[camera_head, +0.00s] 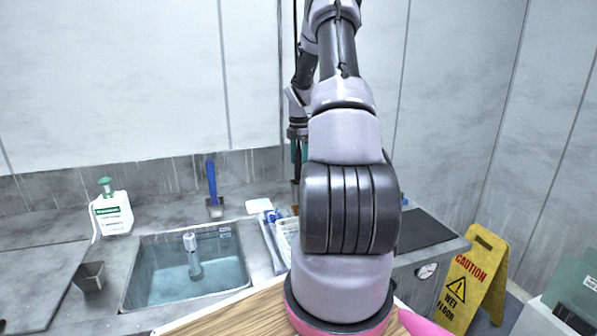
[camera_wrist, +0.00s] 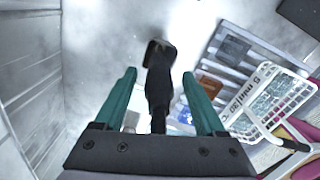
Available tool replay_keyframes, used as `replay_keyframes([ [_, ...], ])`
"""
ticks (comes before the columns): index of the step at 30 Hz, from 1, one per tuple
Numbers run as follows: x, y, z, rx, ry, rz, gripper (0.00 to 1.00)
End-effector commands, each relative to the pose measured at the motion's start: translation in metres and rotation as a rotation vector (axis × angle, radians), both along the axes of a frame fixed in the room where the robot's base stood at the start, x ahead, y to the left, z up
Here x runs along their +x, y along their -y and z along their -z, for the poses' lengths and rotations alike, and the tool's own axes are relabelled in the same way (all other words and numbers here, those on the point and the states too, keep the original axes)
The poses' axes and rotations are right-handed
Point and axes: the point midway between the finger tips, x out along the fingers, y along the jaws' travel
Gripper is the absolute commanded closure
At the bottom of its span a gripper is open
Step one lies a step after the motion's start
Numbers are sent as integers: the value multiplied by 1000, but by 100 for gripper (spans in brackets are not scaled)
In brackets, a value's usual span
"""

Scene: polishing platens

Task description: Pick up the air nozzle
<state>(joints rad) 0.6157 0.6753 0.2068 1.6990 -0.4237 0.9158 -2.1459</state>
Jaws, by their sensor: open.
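A black object that looks like the air nozzle (camera_wrist: 158,85) shows in the wrist view. It lies between the two teal fingers of my gripper (camera_wrist: 159,76), with a gap on each side, and its head extends beyond the fingertips. In the head view my gripper (camera_head: 299,152) points down over the back of the counter, partly hidden behind my arm. I cannot clearly make out the nozzle there. My gripper is open and holds nothing.
A sink (camera_head: 190,270) with a faucet lies left, beside a pump bottle (camera_head: 111,210) and a blue-handled tool (camera_head: 212,185). A caution sign (camera_head: 470,275) stands right.

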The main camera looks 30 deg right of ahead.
Motion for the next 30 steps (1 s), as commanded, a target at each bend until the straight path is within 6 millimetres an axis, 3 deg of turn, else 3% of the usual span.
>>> replay_keyframes([
  [6, 1, -1, 33, 1, -3, 0, 28],
  [15, 2, -1, 38, 0, 0, 0, 28],
  [16, 1, -1, 38, 0, 0, 0, 31],
  [21, 1, -1, 38, 0, -1, 1, 96],
  [22, 1, -1, 38, 0, 0, 1, 100],
  [30, 2, -1, 36, -1, 0, 1, 100],
])
